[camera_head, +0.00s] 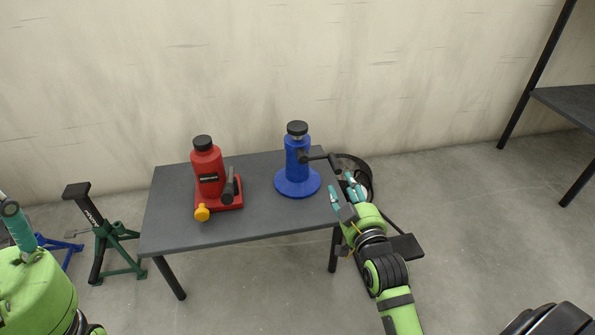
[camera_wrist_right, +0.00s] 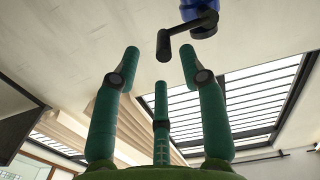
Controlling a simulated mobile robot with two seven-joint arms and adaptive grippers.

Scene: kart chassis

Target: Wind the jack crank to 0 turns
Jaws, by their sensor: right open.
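The blue jack (camera_head: 297,163) stands upright on the dark table, with a black cap on top and a round blue base. Its black crank (camera_head: 318,157) sticks out to the right, with a grip at the outer end. In the right wrist view the crank (camera_wrist_right: 178,38) hangs from the blue jack (camera_wrist_right: 203,12), with its grip just beyond the fingertips. My right gripper (camera_head: 342,185) is open and empty, close below the grip at the table's right edge; I see no contact. My left gripper (camera_head: 16,226) shows only partly at the left edge, and its jaws cannot be judged.
A red jack (camera_head: 207,170) with a yellow knob (camera_head: 202,213) stands on the table (camera_head: 240,226), left of the blue one. A green axle stand (camera_head: 108,240) is on the floor at left. A dark round object (camera_head: 357,172) lies behind my right gripper. A shelf (camera_head: 570,101) stands at right.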

